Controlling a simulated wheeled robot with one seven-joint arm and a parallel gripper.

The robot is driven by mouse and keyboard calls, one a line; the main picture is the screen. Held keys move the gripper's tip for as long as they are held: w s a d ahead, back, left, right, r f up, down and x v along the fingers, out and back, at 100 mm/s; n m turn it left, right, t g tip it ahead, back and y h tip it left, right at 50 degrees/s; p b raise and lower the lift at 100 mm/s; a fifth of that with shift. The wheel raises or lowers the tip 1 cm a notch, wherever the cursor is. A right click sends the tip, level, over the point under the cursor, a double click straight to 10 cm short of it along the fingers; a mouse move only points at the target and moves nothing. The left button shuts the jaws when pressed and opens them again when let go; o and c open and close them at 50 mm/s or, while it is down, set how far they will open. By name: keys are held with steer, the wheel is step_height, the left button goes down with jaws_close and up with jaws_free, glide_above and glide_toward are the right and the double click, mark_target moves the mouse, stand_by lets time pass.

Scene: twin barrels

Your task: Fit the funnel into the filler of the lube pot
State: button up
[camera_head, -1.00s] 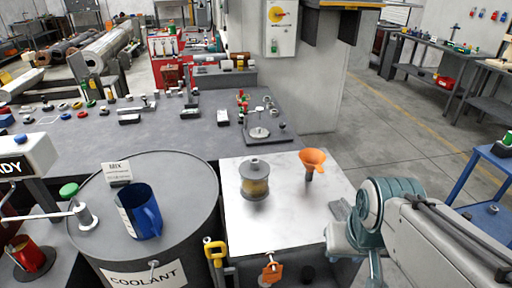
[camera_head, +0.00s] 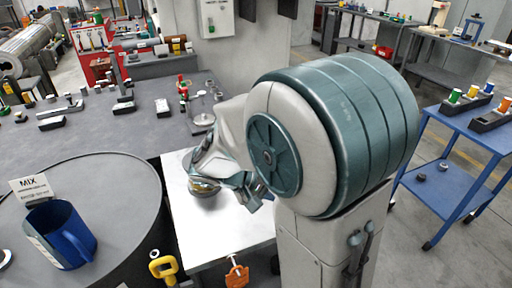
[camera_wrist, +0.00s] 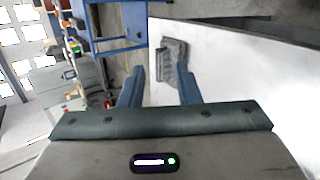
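The lube pot (camera_head: 203,188) stands on the bright steel tabletop (camera_head: 235,232). The orange funnel is in neither current view; my arm covers that part of the tabletop in the head view. My gripper (camera_head: 257,190) is low over the tabletop, just right of the pot. In the wrist view its two blue fingers (camera_wrist: 160,72) are apart with nothing held between them.
A dark barrel top (camera_head: 110,195) with a blue jug (camera_head: 62,235) is at left. A blue cart (camera_head: 470,140) stands at right. The tabletop's front is clear.

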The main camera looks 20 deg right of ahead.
steer(key=w+a+f+n+t+h+b, duration=0.2)
steer(key=w+t+h, duration=0.1)
steer(key=w, duration=0.3)
steer(key=w+a+f+n+t+h+b, duration=0.1)
steer(key=w+a+t+h, duration=0.1)
steer(key=w+t+h, duration=0.3)
steer(key=shift+g+y, duration=0.5)
steer(key=shift+y, duration=0.4)
steer(key=x, duration=0.4)
steer(key=w+p+x, duration=0.1)
steer(key=x, duration=0.3)
steer(key=w+a+x, duration=0.1)
steer(key=x, duration=0.4)
steer(key=shift+w+d+r+p, duration=0.1)
steer(key=shift+w+r+p, duration=0.2)
steer(key=shift+w+d, duration=0.15)
steer(key=shift+d, duration=0.3)
steer(key=shift+a, duration=0.1)
jaws_close()
